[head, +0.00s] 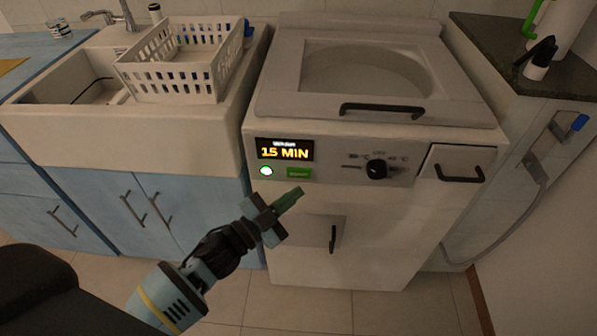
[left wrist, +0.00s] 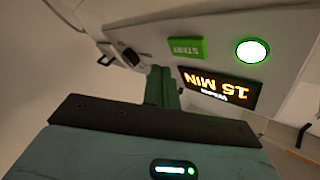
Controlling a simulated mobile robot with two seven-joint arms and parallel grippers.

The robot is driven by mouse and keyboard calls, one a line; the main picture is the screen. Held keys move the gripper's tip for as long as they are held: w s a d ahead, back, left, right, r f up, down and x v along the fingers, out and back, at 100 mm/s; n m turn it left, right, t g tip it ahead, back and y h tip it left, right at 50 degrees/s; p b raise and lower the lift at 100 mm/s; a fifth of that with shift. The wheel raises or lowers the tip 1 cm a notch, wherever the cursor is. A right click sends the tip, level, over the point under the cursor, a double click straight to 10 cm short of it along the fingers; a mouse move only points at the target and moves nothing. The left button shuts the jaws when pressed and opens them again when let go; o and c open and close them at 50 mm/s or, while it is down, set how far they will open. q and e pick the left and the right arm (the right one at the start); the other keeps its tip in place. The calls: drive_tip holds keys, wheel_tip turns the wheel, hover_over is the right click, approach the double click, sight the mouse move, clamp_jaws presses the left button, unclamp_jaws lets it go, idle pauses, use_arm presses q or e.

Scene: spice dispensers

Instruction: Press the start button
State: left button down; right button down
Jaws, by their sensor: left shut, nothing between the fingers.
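The green start button (head: 299,173) is on the front panel of the white washing machine (head: 300,225), right of a round lit green-white light (head: 266,171) and below a display (head: 285,150) reading 15 MIN. In the left wrist view the start button (left wrist: 187,48) shows upside down, with the light (left wrist: 252,51) and the display (left wrist: 219,88) nearby. My left gripper (head: 299,191) is shut and empty, its green fingertips just below the start button. In the left wrist view my fingers (left wrist: 162,76) appear apart from the button. My right gripper is not in view.
A black knob (head: 376,169) and a small drawer with a black handle (head: 460,174) are right of the button. A lid with a black handle (head: 381,110) is on top. A sink with a white basket (head: 183,62) stands left. Floor is free in front.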

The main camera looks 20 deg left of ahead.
use_arm(q)
drive_tip(key=shift+s+d+p, duration=0.15)
drive_tip(key=shift+s+d, duration=0.05)
drive_tip(key=shift+s, duration=0.5)
drive_tip(key=shift+s+d+p, duration=0.15)
drive_tip(key=shift+s, duration=0.5)
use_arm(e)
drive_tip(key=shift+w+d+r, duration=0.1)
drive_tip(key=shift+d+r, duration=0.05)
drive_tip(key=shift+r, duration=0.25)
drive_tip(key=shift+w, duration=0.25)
